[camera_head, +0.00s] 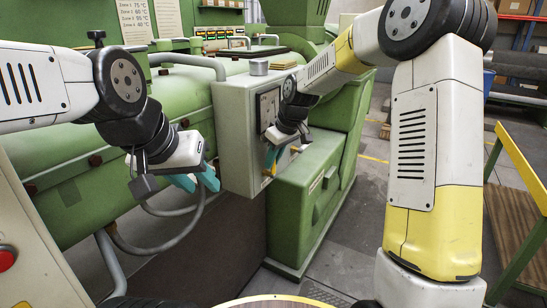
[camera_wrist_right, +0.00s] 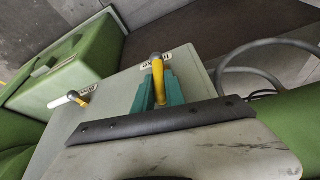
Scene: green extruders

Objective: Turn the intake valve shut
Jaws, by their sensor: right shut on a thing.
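A yellow-handled valve (camera_wrist_right: 158,82) sits on the edge of a grey box, beside a small label too blurred to read surely. In the right wrist view, the teal fingers of my right gripper (camera_wrist_right: 157,90) lie on both sides of its handle, shut on it. In the head view, my right gripper (camera_head: 272,156) is at the front of the grey cabinet (camera_head: 232,110), and its fingers partly hide the handle. A second valve (camera_wrist_right: 77,98) with a yellow lever and a label sits to the left in the wrist view. My left gripper (camera_head: 196,181) is empty, its teal fingers apart.
A green machine barrel (camera_head: 75,190) with a hose (camera_head: 165,240) runs along the left. A green housing (camera_head: 305,190) stands right of the cabinet.

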